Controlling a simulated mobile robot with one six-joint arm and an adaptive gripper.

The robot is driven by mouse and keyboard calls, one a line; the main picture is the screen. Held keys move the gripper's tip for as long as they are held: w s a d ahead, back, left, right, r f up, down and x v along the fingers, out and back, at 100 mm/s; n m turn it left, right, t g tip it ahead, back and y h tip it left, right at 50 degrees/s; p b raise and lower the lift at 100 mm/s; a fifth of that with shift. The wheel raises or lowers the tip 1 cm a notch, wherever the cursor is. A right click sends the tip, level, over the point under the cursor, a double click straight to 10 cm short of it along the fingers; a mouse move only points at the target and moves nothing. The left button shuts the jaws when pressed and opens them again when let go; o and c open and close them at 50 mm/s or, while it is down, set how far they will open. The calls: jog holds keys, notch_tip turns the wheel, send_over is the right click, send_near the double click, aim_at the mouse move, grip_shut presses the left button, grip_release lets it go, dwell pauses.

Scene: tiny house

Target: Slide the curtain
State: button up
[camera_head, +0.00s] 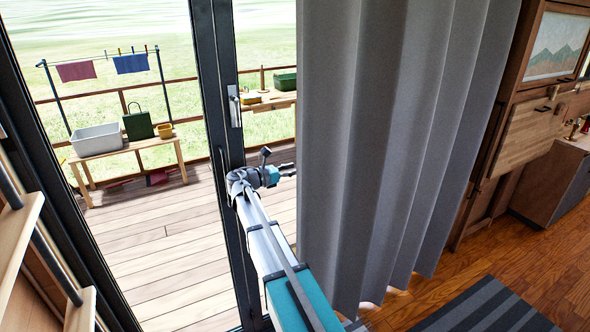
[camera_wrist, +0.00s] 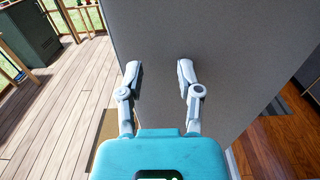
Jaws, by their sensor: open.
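A long grey pleated curtain (camera_head: 390,130) hangs over the right part of the glass door, its folds reaching down near the wooden floor. My gripper (camera_head: 292,170) is at the curtain's left edge, about halfway up. In the wrist view the grey curtain (camera_wrist: 225,60) fills the middle, with its left edge running down past my fingers. My gripper (camera_wrist: 158,72) is open, its two fingers apart and pointing at the curtain. I cannot tell whether the fingertips touch the cloth. No cloth shows pinched between them.
A dark door frame (camera_head: 222,110) with a handle (camera_head: 234,105) stands just left of the curtain. Beyond the glass is a wooden deck (camera_head: 170,255) with a bench (camera_head: 130,148). A striped rug (camera_head: 490,310) lies right of the curtain. Wooden cabinets (camera_head: 525,130) stand at the right.

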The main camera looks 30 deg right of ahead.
jog(key=shift+d, duration=0.55)
grip_shut()
